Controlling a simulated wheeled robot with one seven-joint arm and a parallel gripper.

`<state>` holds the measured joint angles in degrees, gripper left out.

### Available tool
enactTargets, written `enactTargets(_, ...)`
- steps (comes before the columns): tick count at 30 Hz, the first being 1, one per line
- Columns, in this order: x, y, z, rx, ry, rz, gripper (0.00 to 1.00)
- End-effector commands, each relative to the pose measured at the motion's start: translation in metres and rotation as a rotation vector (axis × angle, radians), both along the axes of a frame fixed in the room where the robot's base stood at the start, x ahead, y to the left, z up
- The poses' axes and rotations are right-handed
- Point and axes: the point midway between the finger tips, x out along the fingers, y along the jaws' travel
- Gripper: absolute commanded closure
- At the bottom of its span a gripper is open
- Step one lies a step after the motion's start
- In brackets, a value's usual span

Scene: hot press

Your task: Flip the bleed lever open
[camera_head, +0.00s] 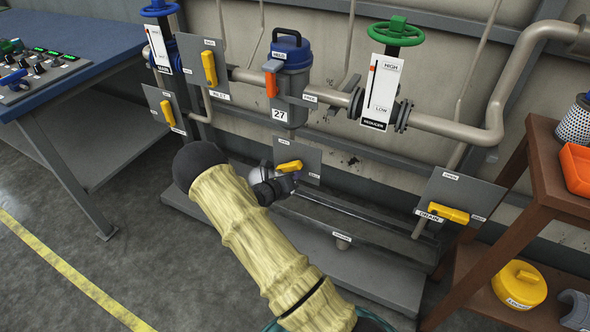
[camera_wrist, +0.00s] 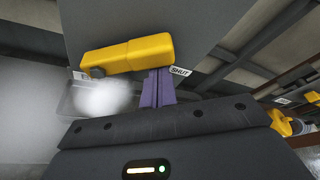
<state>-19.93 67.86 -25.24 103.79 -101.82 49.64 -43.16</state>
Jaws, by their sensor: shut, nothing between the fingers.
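A yellow lever (camera_head: 289,166) on a small grey panel (camera_head: 311,160) sits low in the middle of the head view. Its name plate does not show, so I cannot confirm that it is the bleed lever. In the wrist view the lever (camera_wrist: 135,53) lies nearly level, its thick end at right near a SHUT label (camera_wrist: 180,71) and a dark bolt at its left end. My gripper (camera_wrist: 160,84), with purple fingers, is shut and empty just below the lever's right part. I cannot tell whether the fingertips touch it. My gripper hides part of the panel in the head view.
Other yellow levers sit at upper left (camera_head: 209,68), left (camera_head: 167,113) and on the DRAIN panel (camera_head: 448,214). A canister marked 27 (camera_head: 290,85) has an orange handle. A brown shelf (camera_head: 541,185) stands at right.

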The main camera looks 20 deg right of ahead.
Motion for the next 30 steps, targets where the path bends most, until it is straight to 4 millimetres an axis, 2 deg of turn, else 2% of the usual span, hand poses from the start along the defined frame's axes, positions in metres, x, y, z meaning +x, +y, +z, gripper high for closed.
enactTargets(1,0.002,0.002,0.01,-0.026,0.03,0.004,1.0)
enactTargets(9,0.007,0.006,0.022,-0.172,0.217,0.002,1.0)
enactTargets(24,0.021,0.022,0.038,-0.456,0.581,0.004,1.0)
enactTargets(30,0.024,0.028,0.042,-0.525,0.668,0.004,1.0)
